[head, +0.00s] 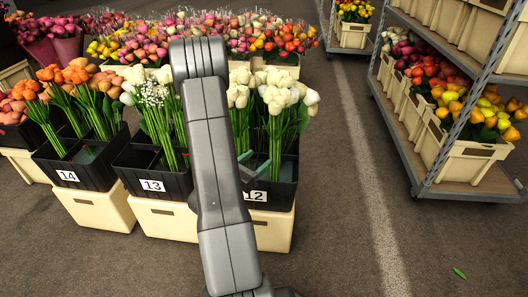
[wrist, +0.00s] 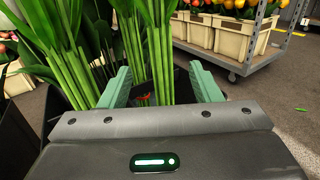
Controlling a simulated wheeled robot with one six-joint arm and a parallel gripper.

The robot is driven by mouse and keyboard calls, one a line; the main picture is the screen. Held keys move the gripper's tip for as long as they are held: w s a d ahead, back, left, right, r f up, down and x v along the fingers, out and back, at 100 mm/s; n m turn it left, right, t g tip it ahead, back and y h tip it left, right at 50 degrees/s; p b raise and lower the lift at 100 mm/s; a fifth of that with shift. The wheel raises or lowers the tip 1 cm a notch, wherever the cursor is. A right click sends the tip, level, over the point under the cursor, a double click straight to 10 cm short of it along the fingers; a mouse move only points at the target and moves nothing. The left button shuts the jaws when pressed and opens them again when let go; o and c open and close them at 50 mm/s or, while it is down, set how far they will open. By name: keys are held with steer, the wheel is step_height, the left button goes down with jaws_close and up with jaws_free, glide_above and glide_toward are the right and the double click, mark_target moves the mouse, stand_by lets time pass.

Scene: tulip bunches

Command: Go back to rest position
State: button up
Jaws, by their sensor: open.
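My gripper (wrist: 160,88) shows in the wrist view with its two green fingers apart. A bunch of green stems (wrist: 152,50) stands upright between or just beyond the fingers; I cannot tell whether they touch it. More stems (wrist: 60,50) stand to the left. In the head view my grey arm reaches over the crate numbered 12 (head: 284,194), and the green fingertips (head: 250,166) show beside the stems of the white tulips (head: 276,130). Part of that crate is hidden behind my arm.
Black crates 13 (head: 128,184) and 14 (head: 46,174) stand to the left on cream boxes, holding flowers. A wheeled rack (head: 440,192) with cream crates is at the right. More bunches fill the back. The floor (head: 330,230) at the front right is clear except for a leaf (head: 459,272).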

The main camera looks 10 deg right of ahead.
mark_target(271, 141)
steer(key=shift+s+a, duration=0.4)
steer(key=b+x, duration=0.3)
steer(key=x, duration=0.9)
steer(key=shift+w+d+f, duration=0.15)
steer(key=shift+f, duration=0.05)
steer(key=r, duration=0.1)
steer(key=r+p, duration=0.1)
steer(key=shift+a+r, duration=0.2)
steer(key=shift+r, duration=0.45)
